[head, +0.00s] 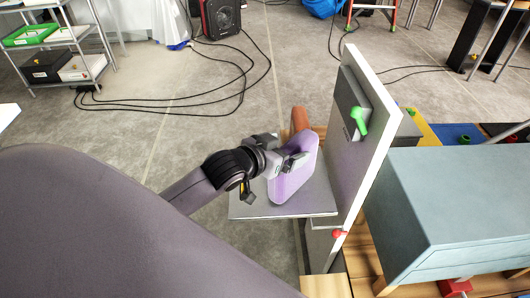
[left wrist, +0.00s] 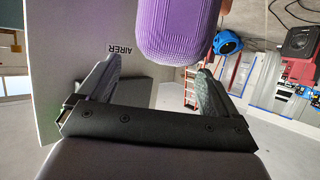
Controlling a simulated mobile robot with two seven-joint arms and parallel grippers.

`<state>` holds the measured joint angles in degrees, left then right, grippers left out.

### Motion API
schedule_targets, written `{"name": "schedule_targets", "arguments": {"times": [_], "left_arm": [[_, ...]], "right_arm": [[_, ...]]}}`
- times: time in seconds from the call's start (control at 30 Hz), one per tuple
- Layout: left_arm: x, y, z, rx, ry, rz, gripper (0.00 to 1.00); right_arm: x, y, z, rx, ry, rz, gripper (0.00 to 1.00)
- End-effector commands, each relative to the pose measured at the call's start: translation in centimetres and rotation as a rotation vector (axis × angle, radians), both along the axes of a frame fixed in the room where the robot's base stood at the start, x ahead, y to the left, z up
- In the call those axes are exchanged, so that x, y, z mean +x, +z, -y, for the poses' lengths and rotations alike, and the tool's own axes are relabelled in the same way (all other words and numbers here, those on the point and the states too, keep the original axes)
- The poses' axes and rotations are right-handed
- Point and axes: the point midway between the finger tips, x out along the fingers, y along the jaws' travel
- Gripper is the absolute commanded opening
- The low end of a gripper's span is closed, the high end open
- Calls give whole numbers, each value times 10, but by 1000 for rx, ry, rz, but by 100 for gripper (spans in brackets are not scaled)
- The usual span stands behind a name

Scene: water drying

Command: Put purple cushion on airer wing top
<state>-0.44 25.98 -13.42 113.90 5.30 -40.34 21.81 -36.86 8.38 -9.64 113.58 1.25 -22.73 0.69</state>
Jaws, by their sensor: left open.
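The purple cushion (head: 300,182) stands upright on, or just over, a flat grey plate (head: 242,205) in the head view; contact at its base is unclear. The plate juts left from a white upright panel (head: 352,190). My left gripper (head: 294,162) is open at the cushion's upper left side and hides part of it. In the left wrist view the cushion (left wrist: 180,30) shows just beyond and between the open fingers (left wrist: 160,75), with a gap visible at its lower edge. The panel (left wrist: 75,35) there bears an upside-down "AIRER" label (left wrist: 121,49). My right gripper is not seen.
A grey box with a green knob (head: 360,121) is mounted on the panel. An orange-brown rounded object (head: 299,118) stands behind the cushion. A blue-grey cabinet (head: 450,200) stands to the right. Black cables (head: 200,105) lie on the floor at the back; floor left of the plate is clear.

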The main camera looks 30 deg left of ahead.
Motion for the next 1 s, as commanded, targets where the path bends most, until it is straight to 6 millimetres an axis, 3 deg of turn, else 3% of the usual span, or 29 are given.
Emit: {"name": "schedule_targets", "arguments": {"times": [0.4, 0.7, 0.77, 0.87, 1.0], "left_arm": [[-66, 27, -9, 1, 0, -2, 93], [-87, 32, -12, 0, 0, -7, 93], [-92, 18, -10, -2, -1, -27, 93], [-109, -28, 0, -1, -10, -86, 93], [-151, -102, 23, 9, -35, -176, 93]], "right_arm": [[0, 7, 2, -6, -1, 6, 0], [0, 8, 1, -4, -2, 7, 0], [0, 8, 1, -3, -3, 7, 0], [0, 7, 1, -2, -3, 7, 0], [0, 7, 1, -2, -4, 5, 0]]}}
